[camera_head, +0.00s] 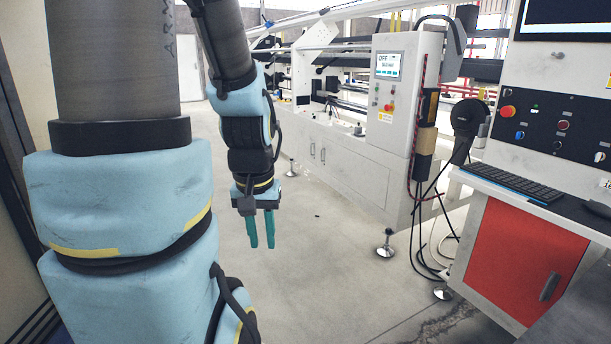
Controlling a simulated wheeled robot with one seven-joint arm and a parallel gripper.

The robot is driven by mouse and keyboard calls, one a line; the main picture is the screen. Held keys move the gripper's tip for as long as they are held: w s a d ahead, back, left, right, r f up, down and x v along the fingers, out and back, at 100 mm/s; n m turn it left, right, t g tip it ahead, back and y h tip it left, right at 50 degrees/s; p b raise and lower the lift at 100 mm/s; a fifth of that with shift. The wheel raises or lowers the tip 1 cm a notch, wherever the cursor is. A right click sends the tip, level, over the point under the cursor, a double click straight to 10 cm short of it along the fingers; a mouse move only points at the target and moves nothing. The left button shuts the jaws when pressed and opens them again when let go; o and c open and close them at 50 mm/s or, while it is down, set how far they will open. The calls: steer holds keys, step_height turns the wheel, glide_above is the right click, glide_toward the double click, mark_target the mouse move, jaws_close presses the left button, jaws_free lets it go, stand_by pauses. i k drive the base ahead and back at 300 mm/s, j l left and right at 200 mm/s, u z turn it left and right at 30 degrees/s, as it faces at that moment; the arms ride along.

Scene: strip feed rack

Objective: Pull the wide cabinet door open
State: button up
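My gripper (262,243) hangs in front of the machine, left of the picture's middle, with its two teal fingers pointing down. A gap shows between the fingers and nothing is in it. Behind and to the right, the white machine has low cabinet doors with two upright handles (317,154) close together. The white door (355,172) right of the handles looks the wider one and appears shut. A red door (523,262) with a metal handle (549,287) is under the console at right, also apparently shut. I cannot tell for certain which door is the task's. My gripper touches none of them.
Cables (436,215) hang to the floor between machine and console. A keyboard (512,184) lies on the console shelf. Levelling feet (386,243) stand on the floor. The grey floor (320,270) before the machine is mostly clear.

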mark_target(369, 178)
steer(key=i, duration=2.25)
steer(key=i+u, duration=0.1)
steer(key=i, duration=0.4)
steer(key=i+l, duration=0.15)
steer(key=i, duration=0.35)
steer(key=i+l+u, duration=0.15)
steer(key=i, duration=0.35)
steer(key=i+l, duration=0.1)
steer(key=i, duration=0.4)
steer(key=i+l+u, duration=0.2)
steer(key=i+u, duration=0.15)
steer(key=i, duration=0.15)
steer(key=i+l+u, duration=0.35)
steer(key=i, duration=0.15)
